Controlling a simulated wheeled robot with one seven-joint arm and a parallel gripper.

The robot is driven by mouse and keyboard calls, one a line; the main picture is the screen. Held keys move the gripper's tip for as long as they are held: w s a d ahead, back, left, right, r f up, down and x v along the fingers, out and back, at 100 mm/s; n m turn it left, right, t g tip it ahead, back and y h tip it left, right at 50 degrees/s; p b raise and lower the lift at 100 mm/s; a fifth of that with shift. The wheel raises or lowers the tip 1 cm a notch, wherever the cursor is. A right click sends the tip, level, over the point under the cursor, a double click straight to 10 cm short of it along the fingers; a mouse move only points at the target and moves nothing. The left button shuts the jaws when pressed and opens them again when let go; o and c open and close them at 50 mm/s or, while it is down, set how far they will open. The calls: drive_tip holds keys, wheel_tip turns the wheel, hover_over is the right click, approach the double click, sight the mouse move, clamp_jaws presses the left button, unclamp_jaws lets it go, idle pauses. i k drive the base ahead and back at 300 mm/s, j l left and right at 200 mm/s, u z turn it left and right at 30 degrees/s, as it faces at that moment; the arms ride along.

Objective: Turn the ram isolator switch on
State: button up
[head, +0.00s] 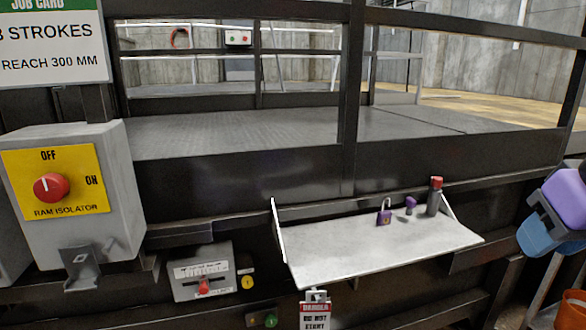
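The ram isolator switch (51,187) is a round red knob on a yellow plate (75,204) lettered OFF, ON and RAM ISOLATOR. The plate is on the front of a grey box (122,190) at the left in the head view. The white mark on the knob points roughly up, toward OFF; ON is to its right. A grey metal bracket (81,268) is at the lower front of the box.
A white shelf (340,255) juts out at the centre, bearing a purple padlock (384,212), a small purple item (410,205) and a red-capped cylinder (434,197). A grey slider panel (203,272) is below left. A danger tag (315,311) hangs below the shelf. Dark railings stand behind.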

sight(50, 188)
drive_tip(key=u, duration=1.6)
